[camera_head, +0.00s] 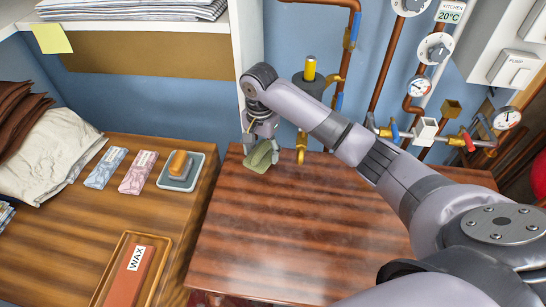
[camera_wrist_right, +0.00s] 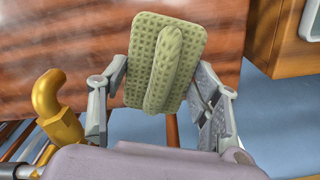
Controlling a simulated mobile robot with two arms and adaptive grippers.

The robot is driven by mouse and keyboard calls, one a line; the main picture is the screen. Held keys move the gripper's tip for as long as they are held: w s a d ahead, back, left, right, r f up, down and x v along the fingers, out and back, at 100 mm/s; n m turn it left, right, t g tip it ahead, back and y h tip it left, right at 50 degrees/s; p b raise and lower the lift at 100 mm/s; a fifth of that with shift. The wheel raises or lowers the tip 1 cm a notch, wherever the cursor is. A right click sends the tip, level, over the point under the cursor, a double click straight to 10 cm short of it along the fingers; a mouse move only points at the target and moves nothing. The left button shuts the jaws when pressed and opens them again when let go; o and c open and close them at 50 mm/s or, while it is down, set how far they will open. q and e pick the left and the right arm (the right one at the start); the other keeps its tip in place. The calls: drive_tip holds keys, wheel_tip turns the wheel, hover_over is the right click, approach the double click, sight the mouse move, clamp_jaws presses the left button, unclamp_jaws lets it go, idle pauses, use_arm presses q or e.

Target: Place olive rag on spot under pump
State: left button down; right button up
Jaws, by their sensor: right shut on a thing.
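The olive rag (camera_head: 260,158) is a folded green cloth with a raised ridge along its middle. My right gripper (camera_head: 262,141) is shut on it at the back left of the reddish wooden table (camera_head: 300,230). In the right wrist view the rag (camera_wrist_right: 188,40) sits between the two fingers (camera_wrist_right: 165,100). I cannot tell whether it touches the table. A dark cylinder with a yellow top (camera_head: 310,68), possibly the pump, stands against the blue wall, partly behind my right arm. A brass spout (camera_head: 301,148) hangs just right of the rag. My left gripper is out of view.
Pipes, gauges and valves (camera_head: 420,88) line the right wall. The table's front middle is clear.

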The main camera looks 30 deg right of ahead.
sight(273, 166)
drive_tip(key=d, duration=0.2)
drive_tip(key=w+d, duration=0.1)
drive_tip(key=shift+d, duration=0.4)
drive_tip(key=shift+s+f, duration=0.1)
drive_tip(key=shift+f, duration=0.55)
wheel_tip(273, 166, down, 5)
drive_tip(key=shift+a+r, duration=0.1)
drive_tip(key=shift+d+f+p, duration=0.2)
drive_tip(key=shift+f+p, duration=0.15)
drive_tip(key=shift+f, duration=0.1)
drive_tip(key=shift+f, duration=0.15)
drive_tip(key=o, duration=1.1)
drive_tip(key=shift+c, duration=0.2)
